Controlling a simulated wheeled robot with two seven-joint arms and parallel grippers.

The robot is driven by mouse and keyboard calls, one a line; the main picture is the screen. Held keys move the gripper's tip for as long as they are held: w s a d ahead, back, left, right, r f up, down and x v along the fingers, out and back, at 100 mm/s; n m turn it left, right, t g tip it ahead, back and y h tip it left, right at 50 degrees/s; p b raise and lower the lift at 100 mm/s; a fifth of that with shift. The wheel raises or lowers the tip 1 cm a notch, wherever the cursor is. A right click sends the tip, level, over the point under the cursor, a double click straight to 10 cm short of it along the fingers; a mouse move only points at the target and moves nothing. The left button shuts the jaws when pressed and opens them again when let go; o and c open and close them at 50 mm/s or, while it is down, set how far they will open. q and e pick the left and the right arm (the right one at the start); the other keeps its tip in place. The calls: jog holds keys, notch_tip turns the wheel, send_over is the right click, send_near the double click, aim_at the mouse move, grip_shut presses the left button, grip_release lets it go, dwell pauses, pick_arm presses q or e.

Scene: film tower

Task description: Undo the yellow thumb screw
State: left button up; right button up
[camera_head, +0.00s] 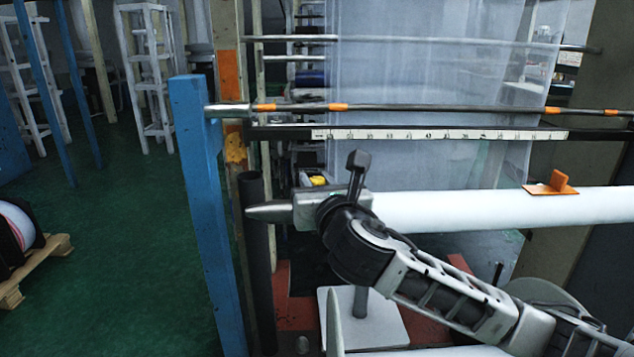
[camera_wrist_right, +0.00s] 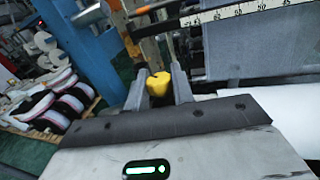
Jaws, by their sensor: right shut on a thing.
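The yellow thumb screw (camera_wrist_right: 160,88) shows in the right wrist view between the two grey fingers of my right gripper (camera_wrist_right: 162,78), which is shut on it. In the head view my right gripper (camera_head: 262,212) comes in from the right and points left, with its fingertips by a dark upright post (camera_head: 258,245). There the fingers hide the screw. My left gripper is not in view.
A blue post (camera_head: 200,200) stands just left of the gripper. A white roll (camera_head: 460,208) with an orange tag (camera_head: 551,187) lies to the right. A ruler strip (camera_head: 440,135) and a dark rod (camera_head: 430,108) cross behind. Green floor (camera_head: 120,230) is open at left.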

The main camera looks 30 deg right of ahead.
jog(key=shift+n+t+y, duration=0.3)
jog(key=shift+n+y, duration=0.5)
jog(key=shift+y, duration=0.5)
jog(key=o, duration=0.9)
jog(key=shift+o, duration=0.2)
jog(key=shift+s, duration=0.15)
